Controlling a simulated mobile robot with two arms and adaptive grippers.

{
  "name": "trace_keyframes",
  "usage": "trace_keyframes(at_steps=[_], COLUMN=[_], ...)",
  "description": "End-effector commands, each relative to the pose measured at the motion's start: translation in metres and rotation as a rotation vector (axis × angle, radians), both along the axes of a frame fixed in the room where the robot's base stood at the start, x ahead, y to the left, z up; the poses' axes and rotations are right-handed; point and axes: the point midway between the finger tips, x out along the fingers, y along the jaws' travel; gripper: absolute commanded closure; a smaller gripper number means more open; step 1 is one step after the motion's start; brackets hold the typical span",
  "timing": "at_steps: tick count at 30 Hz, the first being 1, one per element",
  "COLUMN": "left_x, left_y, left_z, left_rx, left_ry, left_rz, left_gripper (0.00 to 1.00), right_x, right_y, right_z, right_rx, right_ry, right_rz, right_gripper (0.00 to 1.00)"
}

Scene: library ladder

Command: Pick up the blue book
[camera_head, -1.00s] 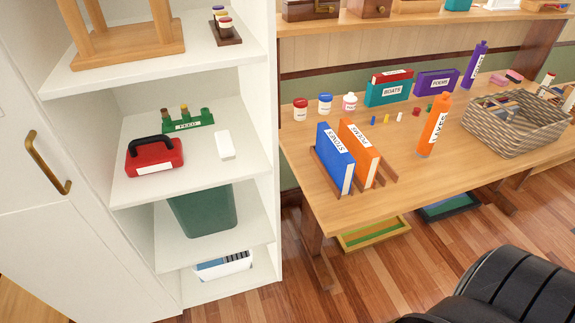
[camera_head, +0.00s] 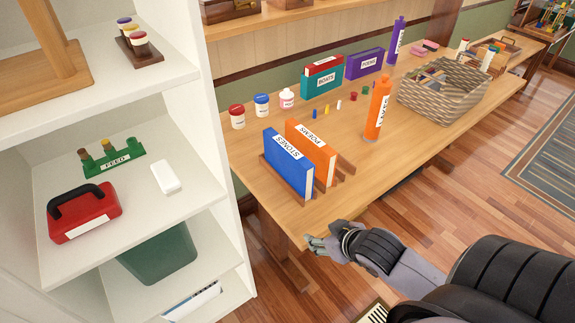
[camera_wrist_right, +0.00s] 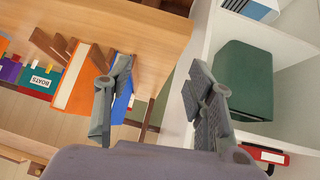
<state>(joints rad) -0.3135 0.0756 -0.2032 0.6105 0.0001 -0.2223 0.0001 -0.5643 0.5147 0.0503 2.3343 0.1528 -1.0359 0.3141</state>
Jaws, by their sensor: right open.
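The blue book (camera_head: 288,163), labelled STONES, stands upright in a wooden rack (camera_head: 345,166) near the front left edge of the table. An orange book (camera_head: 316,150), labelled POEMS, stands beside it on the right. My right gripper (camera_head: 312,241) is at the table's front edge, nearer than the book and apart from it. In the right wrist view the right gripper (camera_wrist_right: 160,100) is open and empty, and the blue book (camera_wrist_right: 122,100) shows partly behind its left finger. My left gripper is in neither view.
A white shelf unit (camera_head: 222,150) with a red case (camera_head: 84,214) stands left of the table. An orange bottle (camera_head: 377,110), a wicker basket (camera_head: 445,92) and several small jars stand farther back. Bare table lies right of the rack.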

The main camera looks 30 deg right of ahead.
Motion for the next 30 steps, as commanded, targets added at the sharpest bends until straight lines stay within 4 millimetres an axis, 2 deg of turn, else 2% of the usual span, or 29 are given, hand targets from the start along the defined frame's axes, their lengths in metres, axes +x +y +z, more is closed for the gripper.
trace_keyframes(at_steps=[1, 6, 9, 12, 17, 23, 30], left_x=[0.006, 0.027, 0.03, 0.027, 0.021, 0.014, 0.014], left_y=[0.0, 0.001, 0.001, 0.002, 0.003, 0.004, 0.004], left_z=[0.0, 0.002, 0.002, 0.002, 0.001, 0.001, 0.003], left_rx=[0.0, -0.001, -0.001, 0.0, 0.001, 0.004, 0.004], left_ry=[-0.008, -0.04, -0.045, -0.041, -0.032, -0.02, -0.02], left_rz=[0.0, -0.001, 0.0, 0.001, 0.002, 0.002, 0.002], left_gripper=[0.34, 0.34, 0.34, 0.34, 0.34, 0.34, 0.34], right_x=[0.015, 0.066, 0.088, 0.101, 0.116, 0.142, 0.175], right_y=[-0.015, -0.05, -0.061, -0.065, -0.065, -0.063, -0.061], right_z=[0.012, 0.063, 0.093, 0.111, 0.116, 0.106, 0.093], right_rx=[-0.006, 0.046, 0.084, 0.112, 0.128, 0.127, 0.124], right_ry=[-0.057, -0.27, -0.366, -0.421, -0.447, -0.448, -0.446], right_rz=[0.003, 0.024, 0.047, 0.064, 0.071, 0.07, 0.07], right_gripper=[0.5, 0.5, 0.5, 0.5, 0.5, 0.5, 0.5])
